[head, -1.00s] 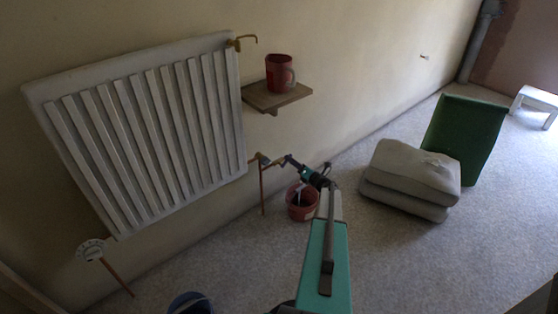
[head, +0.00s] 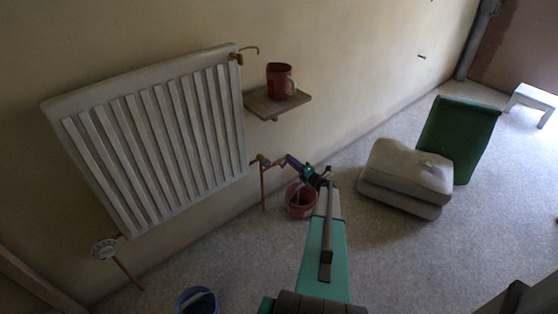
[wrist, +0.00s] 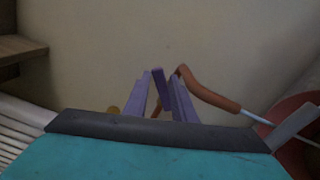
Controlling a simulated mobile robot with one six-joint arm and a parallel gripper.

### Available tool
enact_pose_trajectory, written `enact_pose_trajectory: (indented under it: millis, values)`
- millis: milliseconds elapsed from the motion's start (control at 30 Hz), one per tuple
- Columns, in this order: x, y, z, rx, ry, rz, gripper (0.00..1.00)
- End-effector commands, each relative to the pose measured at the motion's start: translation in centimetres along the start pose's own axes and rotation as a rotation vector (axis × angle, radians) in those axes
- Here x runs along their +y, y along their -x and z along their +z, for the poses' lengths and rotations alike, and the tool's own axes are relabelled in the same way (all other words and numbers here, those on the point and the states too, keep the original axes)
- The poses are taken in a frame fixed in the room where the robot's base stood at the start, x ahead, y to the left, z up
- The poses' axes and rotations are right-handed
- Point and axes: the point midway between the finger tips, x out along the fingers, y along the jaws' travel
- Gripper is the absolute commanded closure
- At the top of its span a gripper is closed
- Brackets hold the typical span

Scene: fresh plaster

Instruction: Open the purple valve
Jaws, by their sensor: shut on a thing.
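The purple valve handle (wrist: 158,88) shows in the wrist view as a narrow upright purple bar between the fingers. My gripper (wrist: 160,80) has its two pale purple fingers close on either side of it and is shut on it. In the head view my gripper (head: 290,161) reaches the fitting at the radiator's lower right corner. The valve body is small there, beside a copper pipe (head: 263,185); the fingers and handle are hard to tell apart. The handle's lower part is hidden by my gripper in the wrist view.
A wooden shelf (head: 268,108) holds a red mug (head: 280,80). A red bucket (head: 300,203) stands below my gripper.

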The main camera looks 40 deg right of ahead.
Motion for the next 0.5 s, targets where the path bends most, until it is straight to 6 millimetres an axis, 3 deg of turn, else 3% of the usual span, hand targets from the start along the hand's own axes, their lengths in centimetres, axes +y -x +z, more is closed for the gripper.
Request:
enact_pose_trajectory:
  millis: [33,133,300,500]
  values:
    - [-1.92,0.01,-0.03,-0.008,-0.053,-0.023,0.92]
    - [-2.32,0.04,-0.04,-0.008,-0.087,-0.024,0.92]
    - [-2.66,0.14,-0.13,-0.007,-0.102,-0.025,1.0]
    - [-2.34,0.2,0.03,-0.009,-0.098,-0.023,1.0]
